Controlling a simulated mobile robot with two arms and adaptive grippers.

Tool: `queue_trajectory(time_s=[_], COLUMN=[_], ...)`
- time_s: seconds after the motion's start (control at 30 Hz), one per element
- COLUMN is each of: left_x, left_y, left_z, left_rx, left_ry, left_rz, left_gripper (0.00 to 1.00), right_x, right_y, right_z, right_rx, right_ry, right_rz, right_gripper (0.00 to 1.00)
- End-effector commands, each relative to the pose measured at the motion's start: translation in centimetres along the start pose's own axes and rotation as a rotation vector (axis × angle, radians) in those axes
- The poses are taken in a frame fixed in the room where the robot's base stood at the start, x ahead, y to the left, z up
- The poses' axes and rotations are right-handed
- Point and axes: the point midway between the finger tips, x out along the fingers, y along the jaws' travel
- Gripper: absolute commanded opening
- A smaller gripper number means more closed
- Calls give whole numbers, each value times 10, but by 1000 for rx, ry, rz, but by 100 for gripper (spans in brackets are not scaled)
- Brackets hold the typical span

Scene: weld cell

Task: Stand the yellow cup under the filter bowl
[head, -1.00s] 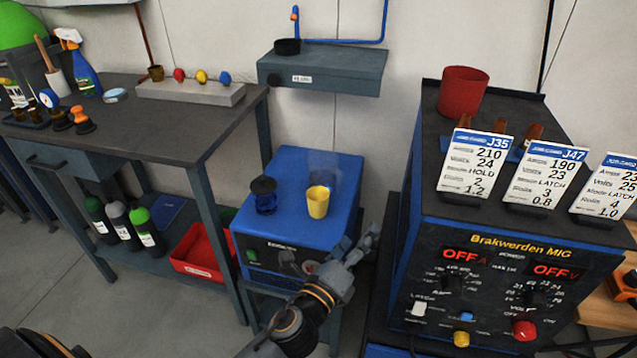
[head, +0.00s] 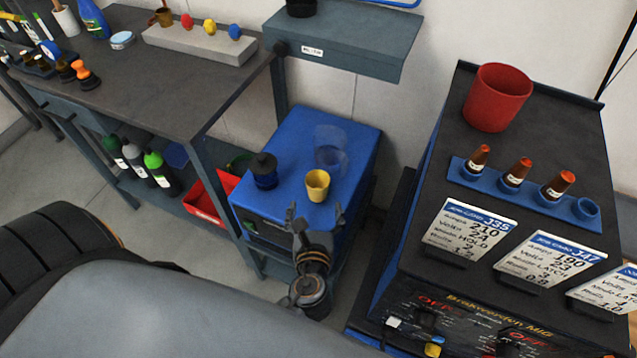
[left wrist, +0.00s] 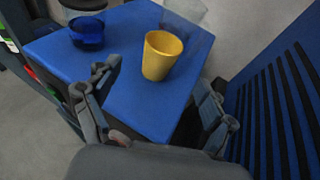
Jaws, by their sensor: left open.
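The yellow cup (head: 317,186) stands upright on the blue cabinet (head: 345,215), near its front edge. It also shows in the left wrist view (left wrist: 161,56). Behind it is a clear, faint cup-like shape (head: 331,147). A dark blue bowl with a black top (head: 264,171) stands to the left of the cup. I cannot tell for sure which of these is the filter bowl. My left gripper (head: 315,214) is open and empty just in front of the cabinet, its fingers pointing toward the cup and apart from it. My right gripper is not in view.
A welder (head: 450,150) with cards and a red pot (head: 497,97) stands close on the right. A workbench (head: 150,75) is on the left, with a red bin (head: 210,200) below. A grey wall shelf (head: 345,42) overhangs behind the cabinet.

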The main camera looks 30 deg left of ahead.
Motion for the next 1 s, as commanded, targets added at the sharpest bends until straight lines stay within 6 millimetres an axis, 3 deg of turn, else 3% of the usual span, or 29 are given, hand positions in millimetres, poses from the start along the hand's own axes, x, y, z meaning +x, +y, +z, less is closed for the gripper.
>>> queue_trajectory(time_s=[0.13,0.37,0.7,1.0], left_x=[28,45,90,94], left_y=[0,-1,-2,-2], left_z=[1,2,10,9], left_rx=[1,-1,-2,-2], left_ry=[-3,-1,-2,0], left_rz=[0,-2,-1,-2], left_gripper=[83,83,83,83], right_x=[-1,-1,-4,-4], right_y=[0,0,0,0], right_z=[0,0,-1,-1], right_rx=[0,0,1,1], right_ry=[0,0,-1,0], right_rz=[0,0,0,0], right_gripper=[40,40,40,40])
